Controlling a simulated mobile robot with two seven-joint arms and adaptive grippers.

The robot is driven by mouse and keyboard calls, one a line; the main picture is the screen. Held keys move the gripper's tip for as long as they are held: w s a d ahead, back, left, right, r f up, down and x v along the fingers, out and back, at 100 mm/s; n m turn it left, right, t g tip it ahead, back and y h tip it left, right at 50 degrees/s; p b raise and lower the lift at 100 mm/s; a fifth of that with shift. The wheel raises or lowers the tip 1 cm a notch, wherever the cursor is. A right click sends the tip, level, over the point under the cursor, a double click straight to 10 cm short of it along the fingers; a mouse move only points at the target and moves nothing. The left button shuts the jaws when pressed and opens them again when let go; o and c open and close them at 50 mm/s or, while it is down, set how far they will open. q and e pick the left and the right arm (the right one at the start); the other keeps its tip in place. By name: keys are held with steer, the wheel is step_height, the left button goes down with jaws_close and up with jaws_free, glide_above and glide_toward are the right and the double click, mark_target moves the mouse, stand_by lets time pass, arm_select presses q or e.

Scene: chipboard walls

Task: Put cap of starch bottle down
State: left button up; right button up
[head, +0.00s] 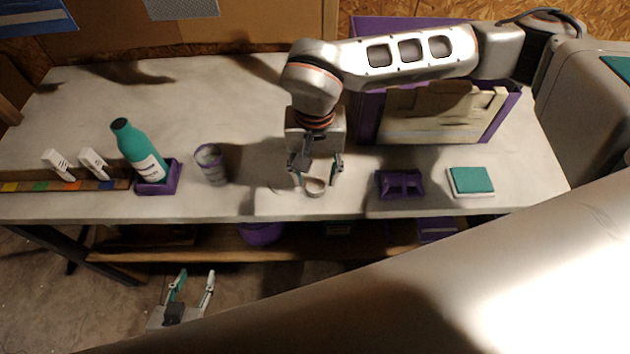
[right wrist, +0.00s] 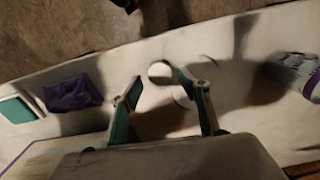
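A small round pale cap (head: 315,187) is near the front edge of the table, just below the fingertips of my right gripper (head: 317,172). It seems to rest on the tabletop. In the right wrist view the cap (right wrist: 160,70) appears just beyond the fingertips, with the open right gripper (right wrist: 170,84) apart on both sides and nothing clamped between them. A teal bottle (head: 138,148) with a white label stands tilted in a purple holder (head: 160,184) at the left; I cannot read its label. My left gripper (head: 193,278) is open and empty, low in front of the table.
A grey jar with purple bands (head: 211,164) stands left of my right gripper. A purple-framed box (head: 440,115) stands behind. White clips (head: 93,163) sit on a coloured rail at left.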

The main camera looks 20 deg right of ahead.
mark_target(314, 185)
step_height(314, 185, up, 9)
stand_by(0.3)
steer(key=shift+a+f, duration=0.1)
stand_by(0.4)
